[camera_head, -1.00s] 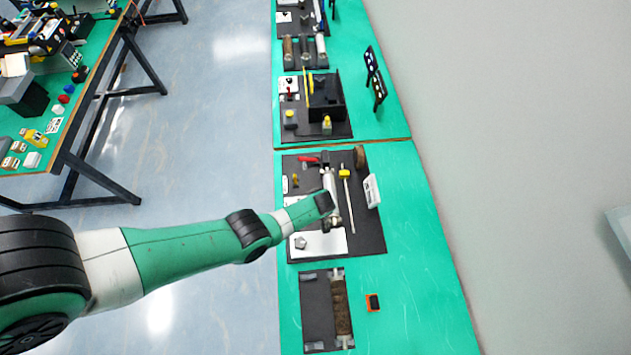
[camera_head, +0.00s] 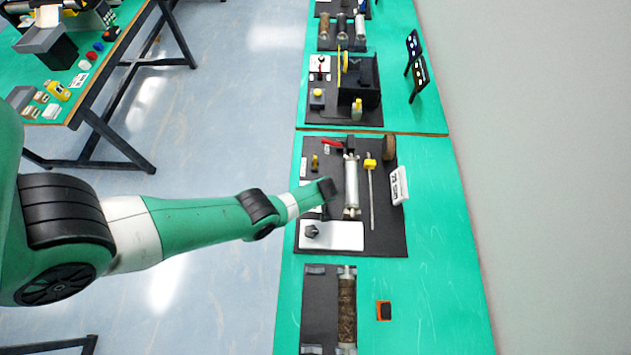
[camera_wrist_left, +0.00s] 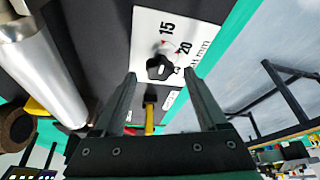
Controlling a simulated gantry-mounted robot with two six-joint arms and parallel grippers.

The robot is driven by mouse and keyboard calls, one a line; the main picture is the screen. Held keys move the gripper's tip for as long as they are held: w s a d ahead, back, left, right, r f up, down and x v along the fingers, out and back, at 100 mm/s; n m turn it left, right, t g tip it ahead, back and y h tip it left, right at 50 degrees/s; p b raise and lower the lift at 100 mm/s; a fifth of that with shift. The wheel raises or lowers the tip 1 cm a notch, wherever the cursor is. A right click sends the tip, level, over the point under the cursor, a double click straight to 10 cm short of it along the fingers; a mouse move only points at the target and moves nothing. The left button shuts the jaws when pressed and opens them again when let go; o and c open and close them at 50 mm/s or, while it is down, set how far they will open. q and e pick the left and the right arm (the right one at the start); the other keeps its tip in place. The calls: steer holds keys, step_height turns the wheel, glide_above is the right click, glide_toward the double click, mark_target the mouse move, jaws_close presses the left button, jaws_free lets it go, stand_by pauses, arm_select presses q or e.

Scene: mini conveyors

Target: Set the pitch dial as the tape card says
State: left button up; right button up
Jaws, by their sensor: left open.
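The pitch dial is a dark knob (camera_head: 312,231) on a white plate (camera_head: 345,235) at the near left of the black board. In the left wrist view the knob (camera_wrist_left: 158,66) sits beside the printed numbers 15 and 20. My left gripper (camera_head: 328,190) is above the board, between the plate and the silver roller. In the wrist view its fingers (camera_wrist_left: 160,74) are open and empty, with the knob seen beyond and between their tips. A white card (camera_head: 399,186) with dark marks stands at the board's right edge; its text is too small to read. My right gripper is out of view.
The silver roller (camera_head: 351,187) and a rod with a yellow slider (camera_head: 370,163) stand right of the gripper. A red-handled part (camera_head: 332,144) is behind. A brown roller (camera_head: 347,308) lies nearer. Green table is clear at the right.

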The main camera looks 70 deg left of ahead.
arm_select(q)
steer(key=shift+a+f, duration=0.15)
steer(key=shift+f, duration=0.3)
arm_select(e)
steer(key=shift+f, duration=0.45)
arm_select(q)
jaws_close()
